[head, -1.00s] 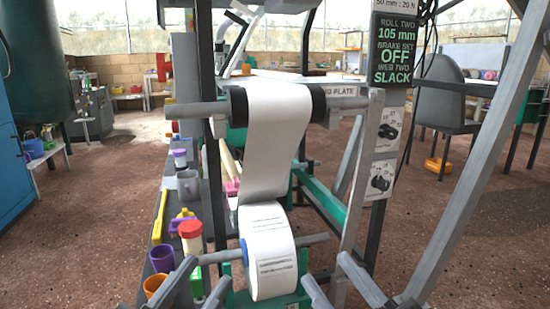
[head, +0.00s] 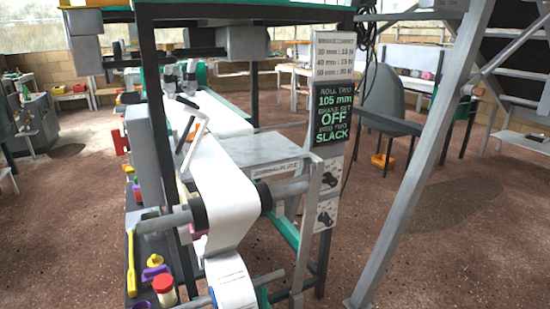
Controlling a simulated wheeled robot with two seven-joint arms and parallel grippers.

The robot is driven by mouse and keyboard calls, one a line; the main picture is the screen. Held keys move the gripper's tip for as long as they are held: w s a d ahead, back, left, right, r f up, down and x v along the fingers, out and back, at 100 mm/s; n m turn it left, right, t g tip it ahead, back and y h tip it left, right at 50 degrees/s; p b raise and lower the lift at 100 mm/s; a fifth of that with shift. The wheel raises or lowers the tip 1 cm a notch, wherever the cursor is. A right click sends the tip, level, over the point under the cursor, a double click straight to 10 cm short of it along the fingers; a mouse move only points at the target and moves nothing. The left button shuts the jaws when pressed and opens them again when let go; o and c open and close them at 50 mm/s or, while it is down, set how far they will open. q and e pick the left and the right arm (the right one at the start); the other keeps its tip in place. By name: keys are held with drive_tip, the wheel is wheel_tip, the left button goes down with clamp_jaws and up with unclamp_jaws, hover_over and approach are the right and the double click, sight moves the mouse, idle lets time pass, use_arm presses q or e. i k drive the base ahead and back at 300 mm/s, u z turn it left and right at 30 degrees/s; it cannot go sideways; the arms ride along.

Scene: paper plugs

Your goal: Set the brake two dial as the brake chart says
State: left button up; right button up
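The brake chart (head: 333,56) is a white card at the top of a dark post, right of centre. Its small lines pair mm with N; the last seems to read 50 mm : 20 N. Below it a dark display (head: 332,117) reads ROLL TWO 105 mm, BRAKE SET OFF, WEB TWO SLACK. Under that are two pale panels with black dials, an upper dial (head: 330,178) and a lower dial (head: 326,215). Their labels and settings are too small to read, and I cannot tell which is brake two. Neither gripper is in view.
A white paper web (head: 226,200) runs over a roller down to a paper roll (head: 232,285), cut by the bottom edge. A grey joining plate (head: 262,152) lies behind. A slanted grey beam (head: 425,150) stands right of the dials. Cups and tools line a left shelf.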

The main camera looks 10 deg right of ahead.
sight(332, 182)
drive_tip(key=z, duration=2.1)
drive_tip(key=i, duration=1.5)
drive_tip(key=u, duration=3.2)
drive_tip(key=i, duration=0.5)
